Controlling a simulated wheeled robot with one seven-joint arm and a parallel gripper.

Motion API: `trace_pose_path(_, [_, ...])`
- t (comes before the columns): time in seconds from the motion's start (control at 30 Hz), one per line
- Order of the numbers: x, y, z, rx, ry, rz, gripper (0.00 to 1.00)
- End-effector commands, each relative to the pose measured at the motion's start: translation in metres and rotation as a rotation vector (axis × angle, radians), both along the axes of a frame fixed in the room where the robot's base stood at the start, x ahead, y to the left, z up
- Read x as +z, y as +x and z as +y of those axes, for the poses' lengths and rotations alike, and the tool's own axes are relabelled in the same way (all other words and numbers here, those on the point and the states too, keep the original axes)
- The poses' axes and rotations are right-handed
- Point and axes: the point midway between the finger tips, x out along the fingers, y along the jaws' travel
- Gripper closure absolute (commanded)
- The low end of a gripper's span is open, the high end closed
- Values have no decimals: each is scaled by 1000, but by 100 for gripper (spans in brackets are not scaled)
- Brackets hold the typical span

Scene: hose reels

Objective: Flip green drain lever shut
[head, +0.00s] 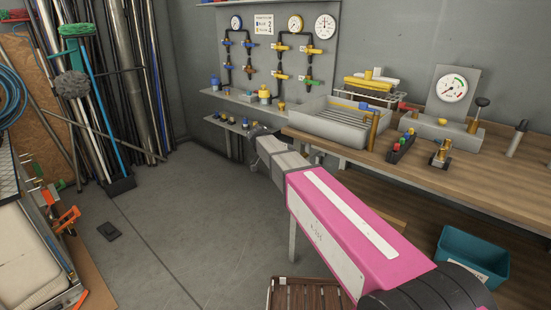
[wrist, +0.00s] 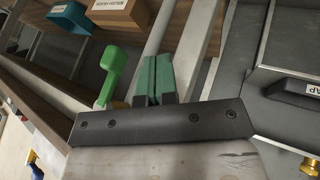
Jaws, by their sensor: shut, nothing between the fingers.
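In the wrist view a bright green lever (wrist: 115,68) with a thick, blocky end slants down toward the left side of my gripper. My gripper (wrist: 153,73) has dark green fingertips pressed together with nothing between them. The lever is just left of the fingertips in the picture, with a narrow gap showing; I cannot tell the difference in depth. The lever's lower end is close to the gripper body and its mount is not clear. In the head view my arm reaches toward the bench's left end, and the fingertips and this lever cannot be made out there.
A wooden bench (head: 480,172) runs along the right, with a grey tray (head: 330,125) at its left end. A wall panel (head: 265,75) carries gauges and valves. A teal bin (head: 472,255) stands below the bench. Left of my arm, the floor (head: 200,215) is mostly clear.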

Motion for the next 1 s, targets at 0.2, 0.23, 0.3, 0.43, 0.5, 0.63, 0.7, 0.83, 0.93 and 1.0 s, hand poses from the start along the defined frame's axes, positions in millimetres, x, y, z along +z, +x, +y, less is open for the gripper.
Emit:
trace_pose_path(0.2, [2,-20,-24,0,0,0,100])
trace_pose_path(0.23, [2,-22,-26,0,0,0,100])
trace_pose_path(0.3, [2,-23,-29,0,1,-1,100])
trace_pose_path(0.43, [2,-25,-31,0,1,-1,100])
trace_pose_path(0.5, [2,-24,-31,0,1,-1,100])
trace_pose_path(0.63, [2,-24,-31,0,0,0,100])
trace_pose_path(0.7, [2,-24,-31,0,0,0,100])
trace_pose_path(0.83, [1,-25,-33,0,0,0,100])
trace_pose_path(0.93, [1,-25,-40,-1,0,-1,100])
trace_pose_path(1.0, [0,-25,-47,-2,1,-1,100])
